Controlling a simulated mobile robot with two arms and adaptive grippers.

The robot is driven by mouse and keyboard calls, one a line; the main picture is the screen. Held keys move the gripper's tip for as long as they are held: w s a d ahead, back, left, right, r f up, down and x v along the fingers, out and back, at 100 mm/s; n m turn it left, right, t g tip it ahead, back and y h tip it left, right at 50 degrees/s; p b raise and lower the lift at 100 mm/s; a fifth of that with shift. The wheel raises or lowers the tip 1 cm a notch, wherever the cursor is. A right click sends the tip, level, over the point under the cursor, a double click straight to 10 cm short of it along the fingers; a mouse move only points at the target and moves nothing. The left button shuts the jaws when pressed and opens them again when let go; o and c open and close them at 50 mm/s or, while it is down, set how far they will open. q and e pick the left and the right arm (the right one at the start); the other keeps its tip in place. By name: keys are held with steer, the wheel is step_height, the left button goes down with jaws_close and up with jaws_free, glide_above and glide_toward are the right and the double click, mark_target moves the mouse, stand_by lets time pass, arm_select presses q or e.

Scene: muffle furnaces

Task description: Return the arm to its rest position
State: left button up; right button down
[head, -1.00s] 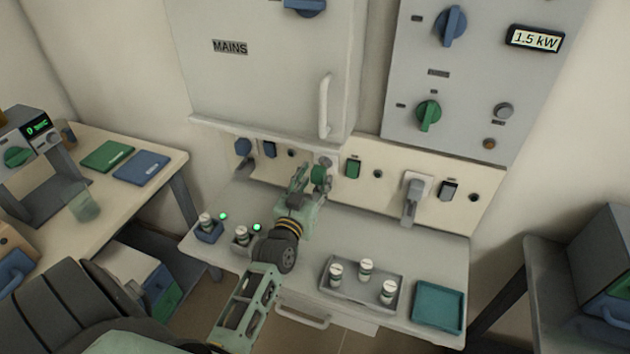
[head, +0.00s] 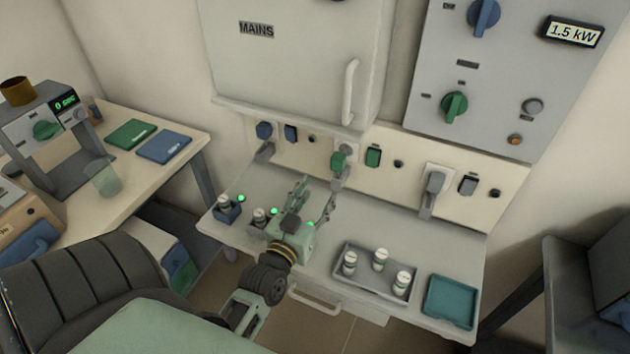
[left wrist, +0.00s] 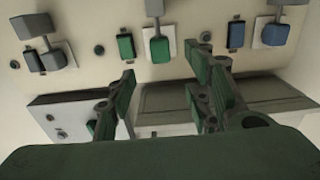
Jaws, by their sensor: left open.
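My left gripper (head: 314,201) is open and empty above the white bench (head: 375,226) in the head view. Its two fingers point toward the back panel and are apart from it. In the left wrist view the open fingers (left wrist: 163,95) show with nothing between them. A green knob or plug (head: 338,160) on the panel lies just beyond the fingers; it also shows in the left wrist view (left wrist: 159,49). My right gripper is not in view.
A grey tray (head: 376,289) with white-capped jars stands to the right of my arm, beside a teal tray (head: 450,302). Small holders with jars, one a blue holder (head: 228,212), stand to the left. A side table (head: 190,140) stands at left, a dark one at right.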

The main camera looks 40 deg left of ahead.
arm_select(q)
steer(key=shift+s+d, duration=0.15)
steer(key=shift+s, duration=0.3)
steer(key=s+d+f+m+g+h, duration=0.2)
steer(key=s+d+f+g+h, duration=0.15)
steer(key=d, duration=0.25)
steer(key=s+d+f+m+g+h, duration=0.2)
steer(key=d+f+g, duration=0.1)
steer(key=d+f, duration=0.15)
steer(key=s+d+f+g, duration=0.25)
steer(key=s+g, duration=0.45)
steer(key=s, duration=0.8)
step_height(320, 180, down, 26)
steer(key=s+m+g, duration=0.1)
steer(key=s+g, duration=0.1)
steer(key=s+a+f+y, duration=0.1)
steer(key=s+a+f, duration=0.1)
steer(key=s+f, duration=1.3)
steer(key=shift+s+f+g, duration=0.3)
steer(key=shift+s+g, duration=0.15)
steer(key=shift+s, duration=0.45)
